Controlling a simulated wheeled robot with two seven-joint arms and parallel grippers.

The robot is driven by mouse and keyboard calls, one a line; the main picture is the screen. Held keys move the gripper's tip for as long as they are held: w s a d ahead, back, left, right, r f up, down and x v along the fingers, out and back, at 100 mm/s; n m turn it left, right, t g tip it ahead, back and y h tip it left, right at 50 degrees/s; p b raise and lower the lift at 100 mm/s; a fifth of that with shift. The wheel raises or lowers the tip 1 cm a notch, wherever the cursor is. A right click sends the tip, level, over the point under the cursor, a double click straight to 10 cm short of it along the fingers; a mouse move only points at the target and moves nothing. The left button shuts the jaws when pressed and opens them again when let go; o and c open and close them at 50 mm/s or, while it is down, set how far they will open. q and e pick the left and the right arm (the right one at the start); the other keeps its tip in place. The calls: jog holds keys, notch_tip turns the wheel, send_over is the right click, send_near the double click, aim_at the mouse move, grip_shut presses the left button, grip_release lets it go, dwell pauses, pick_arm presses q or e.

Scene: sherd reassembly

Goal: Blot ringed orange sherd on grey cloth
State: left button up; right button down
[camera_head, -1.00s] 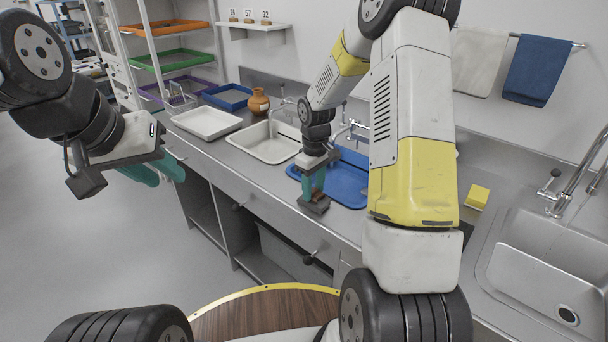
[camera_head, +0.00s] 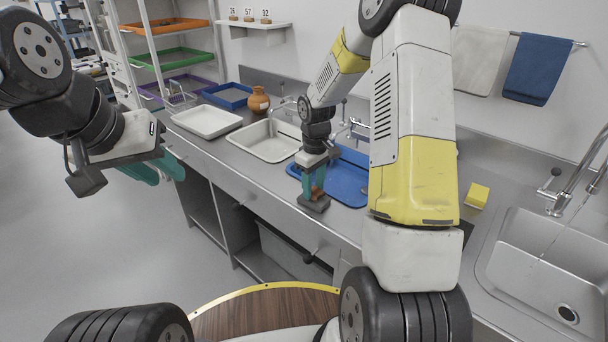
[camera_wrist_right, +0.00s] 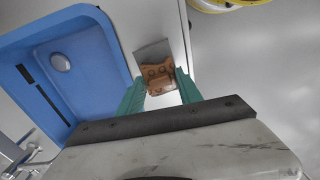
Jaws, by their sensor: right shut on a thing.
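My right gripper (camera_head: 314,192) is over the counter in front of the blue tray. Its green fingers are shut on the orange sherd (camera_wrist_right: 158,77), which shows dark ring marks in the right wrist view. A small grey patch, which looks like the grey cloth (camera_wrist_right: 150,49), lies directly beyond the sherd in that view. In the head view it shows as a dark grey piece (camera_head: 314,204) under the fingertips. I cannot tell whether the sherd touches it. My left gripper (camera_head: 162,173) hangs over the floor at the left, its teal fingers apart and nothing seen between them.
The blue tray (camera_head: 345,189) lies just behind my right gripper. A white basin (camera_head: 268,148), a white tray (camera_head: 207,121) and a brown jar (camera_head: 258,101) stand further left. A yellow sponge-like block (camera_head: 477,195) and a steel sink (camera_head: 540,262) are at the right.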

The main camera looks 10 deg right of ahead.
jog(key=shift+r, duration=3.25)
